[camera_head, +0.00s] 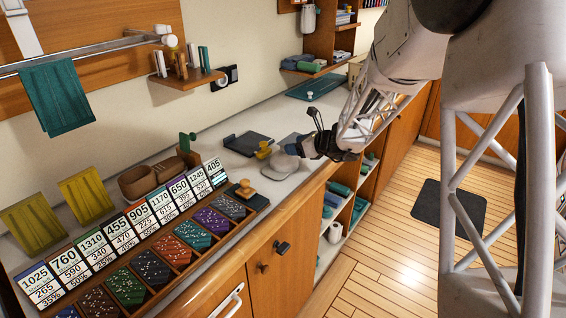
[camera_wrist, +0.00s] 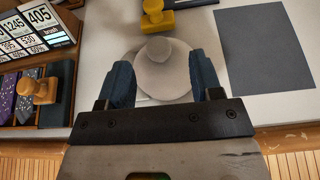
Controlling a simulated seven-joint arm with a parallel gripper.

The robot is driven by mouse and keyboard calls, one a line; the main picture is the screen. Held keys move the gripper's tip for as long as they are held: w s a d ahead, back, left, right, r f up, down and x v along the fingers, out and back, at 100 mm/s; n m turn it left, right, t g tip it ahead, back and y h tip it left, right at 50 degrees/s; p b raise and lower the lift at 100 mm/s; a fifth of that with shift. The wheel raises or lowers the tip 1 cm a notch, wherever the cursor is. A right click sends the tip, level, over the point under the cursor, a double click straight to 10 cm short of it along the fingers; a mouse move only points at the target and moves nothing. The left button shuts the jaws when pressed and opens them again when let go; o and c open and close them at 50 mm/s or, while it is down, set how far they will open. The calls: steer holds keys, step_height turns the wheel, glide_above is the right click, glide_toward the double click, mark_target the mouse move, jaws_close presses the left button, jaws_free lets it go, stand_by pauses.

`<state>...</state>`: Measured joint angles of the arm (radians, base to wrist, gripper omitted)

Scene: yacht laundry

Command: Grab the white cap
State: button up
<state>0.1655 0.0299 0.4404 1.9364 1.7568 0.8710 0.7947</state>
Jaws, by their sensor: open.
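A white cap (camera_wrist: 161,70), round with a raised knob-like middle, lies on the light counter. In the wrist view it sits between the two blue fingers of my gripper (camera_wrist: 160,78), with a gap visible on both sides. My gripper is open and not closed on it. In the head view my gripper (camera_head: 302,148) is low over the counter near the front edge. The pale disc of the cap (camera_head: 281,162) shows just left of it, partly hidden by the gripper. Height above the counter is hard to tell.
A yellow stamp-like object (camera_wrist: 156,17) stands just beyond the cap. A dark grey sheet (camera_wrist: 262,50) lies to the right. A wooden tray (camera_head: 190,268) of patterned cloths with price cards and a wooden-handled stamp (camera_wrist: 42,90) is at the left.

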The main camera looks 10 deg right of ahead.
mark_target(281, 159)
steer(key=shift+x, duration=2.6)
steer(key=shift+s+a, duration=0.1)
jaws_close()
